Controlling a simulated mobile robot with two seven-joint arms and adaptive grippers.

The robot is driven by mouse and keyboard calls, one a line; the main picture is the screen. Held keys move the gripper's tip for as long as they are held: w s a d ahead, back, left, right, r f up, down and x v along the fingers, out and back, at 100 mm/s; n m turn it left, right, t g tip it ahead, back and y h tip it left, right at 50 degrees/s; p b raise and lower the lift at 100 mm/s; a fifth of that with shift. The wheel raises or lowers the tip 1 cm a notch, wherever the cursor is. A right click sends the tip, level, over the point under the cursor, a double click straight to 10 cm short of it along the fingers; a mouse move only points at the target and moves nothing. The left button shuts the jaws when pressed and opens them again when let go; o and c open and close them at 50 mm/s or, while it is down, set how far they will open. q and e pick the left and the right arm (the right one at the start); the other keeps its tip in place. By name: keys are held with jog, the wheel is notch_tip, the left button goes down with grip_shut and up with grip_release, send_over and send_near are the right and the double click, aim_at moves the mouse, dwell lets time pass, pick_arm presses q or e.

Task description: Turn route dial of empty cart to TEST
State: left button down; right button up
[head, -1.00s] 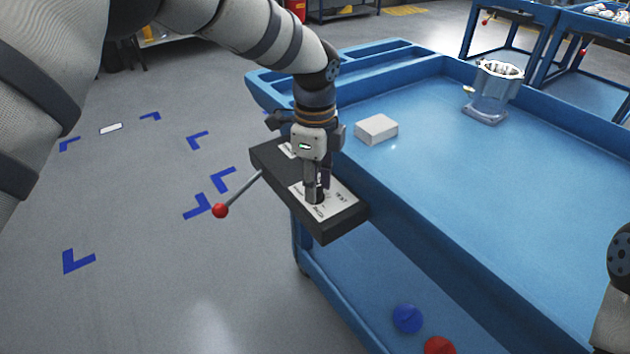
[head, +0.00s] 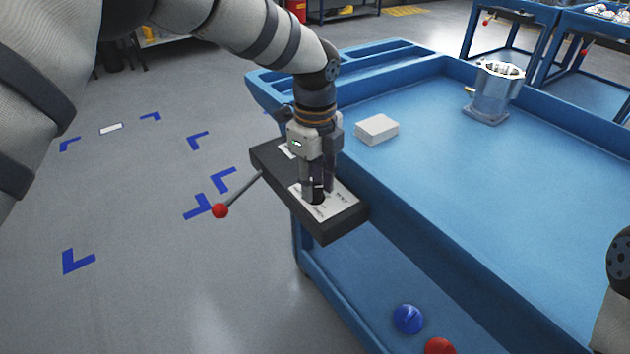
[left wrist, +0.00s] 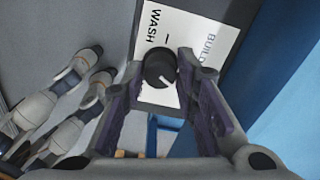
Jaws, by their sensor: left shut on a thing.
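The route dial (left wrist: 158,70) is a round black knob with a white pointer line, on a white label plate (head: 326,205) on a black box (head: 325,230) at the end of the blue cart (head: 480,180). In the left wrist view, WASH and BUILD are readable beside it, and the pointer line is toward the lower right. My left gripper (head: 318,194) points down over the plate, its fingers shut on the dial from both sides; it also shows in the left wrist view (left wrist: 160,78). The fingers partly hide the dial in the head view. My right gripper is out of view.
On the cart top are a white block (head: 377,130) and a metal housing (head: 495,92). A lever with a red ball (head: 220,210) sticks out of the box. Blue and red round pieces (head: 408,318) are low on the cart. Open floor lies to the left.

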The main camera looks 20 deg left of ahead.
aim_at(315, 187)
pick_arm(q)
jog(key=shift+f, duration=0.1)
jog(key=c, duration=1.2)
grip_release()
jog(key=shift+c, duration=0.2)
notch_tip(315, 187, up, 12)
